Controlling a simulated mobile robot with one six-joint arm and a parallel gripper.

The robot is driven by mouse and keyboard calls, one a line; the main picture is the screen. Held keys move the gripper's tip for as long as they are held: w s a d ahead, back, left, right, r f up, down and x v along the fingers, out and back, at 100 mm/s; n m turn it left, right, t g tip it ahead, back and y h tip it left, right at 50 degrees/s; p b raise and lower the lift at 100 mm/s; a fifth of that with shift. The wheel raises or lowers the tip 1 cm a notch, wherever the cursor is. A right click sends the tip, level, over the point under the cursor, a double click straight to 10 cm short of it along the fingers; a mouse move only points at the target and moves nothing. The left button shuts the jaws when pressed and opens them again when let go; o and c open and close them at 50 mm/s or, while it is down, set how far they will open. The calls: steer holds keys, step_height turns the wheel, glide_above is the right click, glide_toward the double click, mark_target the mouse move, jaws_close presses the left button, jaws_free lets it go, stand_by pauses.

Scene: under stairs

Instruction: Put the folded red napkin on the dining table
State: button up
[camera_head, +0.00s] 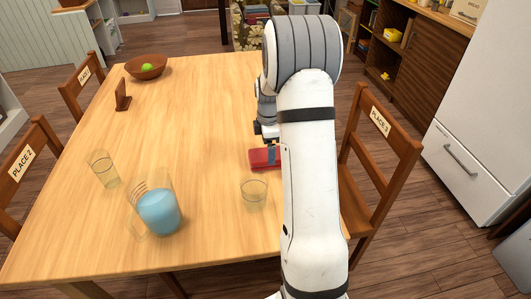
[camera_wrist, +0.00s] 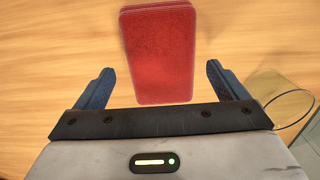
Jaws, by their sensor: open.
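The folded red napkin (camera_head: 262,159) lies flat on the dining table (camera_head: 190,110), close to its right edge, partly hidden by my arm in the head view. In the wrist view the napkin (camera_wrist: 157,50) is a red rectangle ahead of my gripper (camera_wrist: 158,85). The two dark blue fingers are spread wide to either side of its near end, with bare wood showing between each finger and the napkin. My gripper is open and holds nothing. In the head view it is mostly hidden behind my arm, above the napkin.
A clear glass (camera_head: 254,193) stands just in front of the napkin. A jug of blue liquid (camera_head: 158,210) and another glass (camera_head: 104,170) stand further left. A bowl with a green fruit (camera_head: 146,67) is at the far left. A chair (camera_head: 378,140) stands right of the table.

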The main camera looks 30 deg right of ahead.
step_height(320, 180, up, 8)
steer(key=r, duration=0.1)
steer(key=s+a+r+m+t, duration=0.1)
steer(key=s+a+r+m, duration=0.55)
steer(key=s+a, duration=0.4)
steer(key=s+a+m, duration=0.3)
steer(key=s+m, duration=0.1)
steer(key=s, duration=0.3)
steer(key=s+a+f+m+t, duration=0.1)
steer(key=s+a+m, duration=0.2)
steer(key=s, duration=0.5)
steer(key=shift+s+a+m, duration=0.2)
steer(key=shift+a+m, duration=0.1)
steer(key=shift+m, duration=0.35)
